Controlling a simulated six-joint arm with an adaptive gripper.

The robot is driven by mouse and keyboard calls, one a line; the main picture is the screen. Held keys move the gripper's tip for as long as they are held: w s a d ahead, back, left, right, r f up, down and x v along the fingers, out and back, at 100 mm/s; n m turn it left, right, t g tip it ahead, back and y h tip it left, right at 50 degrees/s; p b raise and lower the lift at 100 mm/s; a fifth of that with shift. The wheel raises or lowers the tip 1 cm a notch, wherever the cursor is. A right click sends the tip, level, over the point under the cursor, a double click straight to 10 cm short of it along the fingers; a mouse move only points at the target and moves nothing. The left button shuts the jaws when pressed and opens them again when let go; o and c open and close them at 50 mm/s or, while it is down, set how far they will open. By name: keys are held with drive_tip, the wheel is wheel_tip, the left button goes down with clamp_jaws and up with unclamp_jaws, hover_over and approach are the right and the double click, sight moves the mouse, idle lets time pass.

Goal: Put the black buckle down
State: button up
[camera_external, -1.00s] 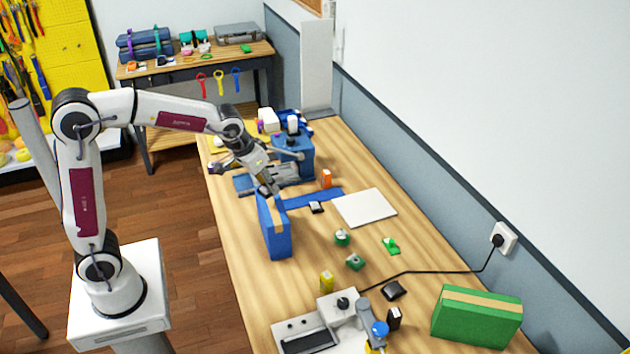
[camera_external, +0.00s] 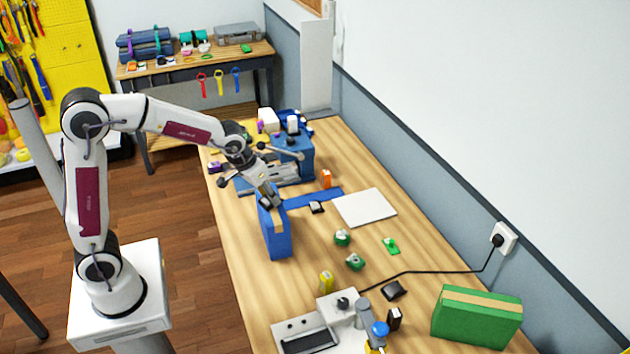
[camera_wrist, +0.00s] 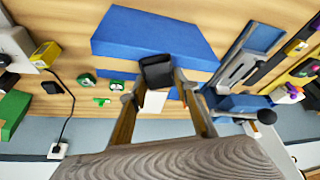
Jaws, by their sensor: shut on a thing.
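The black buckle (camera_wrist: 157,72) is between the two fingertips of my gripper (camera_wrist: 160,88) in the wrist view, and the gripper is shut on it. In the external view my gripper (camera_external: 270,200) points down at the upper end of the upright blue box (camera_external: 276,238), which has a tan band. The buckle is hard to make out there. The blue box (camera_wrist: 140,35) lies behind the buckle in the wrist view; I cannot tell whether they touch.
A blue strap (camera_external: 313,198) and a small dark piece (camera_external: 316,207) lie right of the box, beside a white sheet (camera_external: 364,207). Green pieces (camera_external: 355,262) lie nearer. A green box (camera_external: 477,316) stands front right. A blue-grey device (camera_external: 295,155) stands behind my gripper.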

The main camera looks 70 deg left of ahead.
drive_tip(key=shift+f, duration=0.1)
drive_tip(key=o, duration=1.1)
drive_tip(key=v, duration=1.2)
drive_tip(key=shift+s+d, duration=0.1)
idle(0.3)
